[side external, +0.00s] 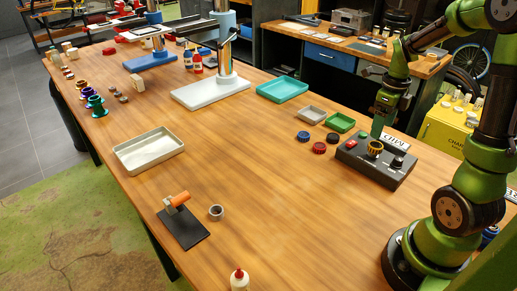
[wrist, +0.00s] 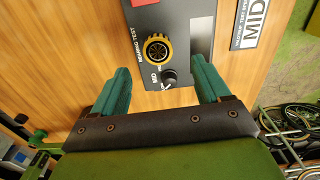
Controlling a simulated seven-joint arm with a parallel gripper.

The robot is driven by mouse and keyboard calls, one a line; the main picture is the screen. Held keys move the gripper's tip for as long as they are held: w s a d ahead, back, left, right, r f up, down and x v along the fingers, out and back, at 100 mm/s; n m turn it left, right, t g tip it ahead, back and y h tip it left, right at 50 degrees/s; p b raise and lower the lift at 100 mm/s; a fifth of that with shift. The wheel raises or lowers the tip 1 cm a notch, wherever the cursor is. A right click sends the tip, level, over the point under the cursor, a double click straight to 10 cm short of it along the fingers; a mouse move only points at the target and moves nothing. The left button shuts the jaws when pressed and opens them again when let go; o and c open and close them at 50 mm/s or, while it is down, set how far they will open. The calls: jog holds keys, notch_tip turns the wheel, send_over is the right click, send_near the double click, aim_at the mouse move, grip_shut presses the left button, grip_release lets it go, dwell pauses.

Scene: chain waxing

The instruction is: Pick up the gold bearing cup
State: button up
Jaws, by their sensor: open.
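The gold bearing cup (side external: 375,148) sits on top of a dark test box (side external: 352,165), near the box's middle. In the wrist view the gold bearing cup (wrist: 157,49) shows as a ribbed gold ring with a dark centre, beside the lettering on the box (wrist: 178,18). My gripper (wrist: 162,68) is open, with one green finger on each side of the box's near end and nothing held. The cup appears slightly beyond the line between the fingertips. In the side view my gripper (side external: 377,130) is just above the cup; the gap between them is hard to judge.
A black knob (wrist: 169,76) stands on the box close to the cup, between my fingers.

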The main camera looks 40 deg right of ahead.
aim_at(376, 145)
jog(key=shift+a+f, duration=0.15)
jog(key=shift+f, duration=2.85)
jog(key=c, duration=1.1)
jog(key=shift+c, duration=0.2)
